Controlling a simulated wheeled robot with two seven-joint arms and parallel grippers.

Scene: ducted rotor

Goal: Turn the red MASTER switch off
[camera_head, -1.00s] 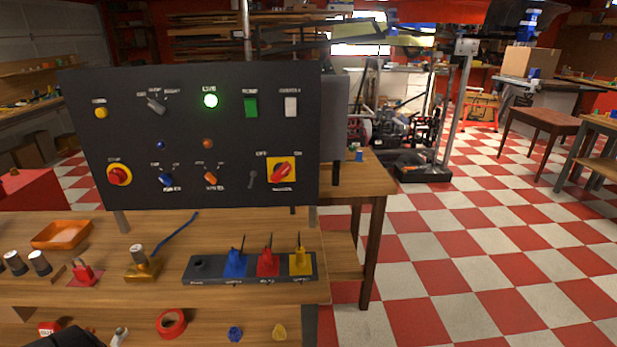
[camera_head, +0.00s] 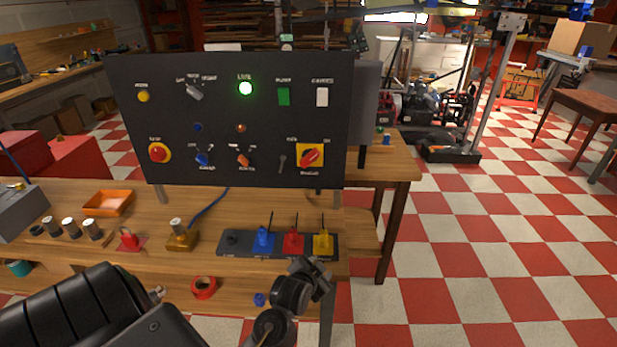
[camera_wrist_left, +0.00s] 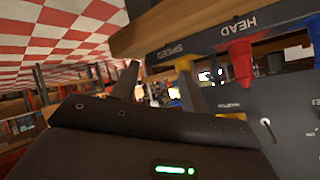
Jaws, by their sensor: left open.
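The red MASTER switch (camera_head: 311,156) is a rotary handle on a yellow plate, at the lower right of the black panel (camera_head: 215,125). Its handle slants toward the upper right, the side of the ON label. My left gripper (camera_head: 316,270) is in front of the bench, below the panel and near the right end of the padlock rack, apart from the switch. In the left wrist view, the left gripper's fingers (camera_wrist_left: 158,82) are spread with nothing between them. My right gripper is not in view.
The dark rack (camera_head: 230,244) holds blue, red and yellow pieces below the panel. An orange tray (camera_head: 107,203), a red padlock (camera_head: 129,240) and a brass-coloured piece (camera_head: 182,240) lie on the wooden bench. Checkered floor right of the bench is open.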

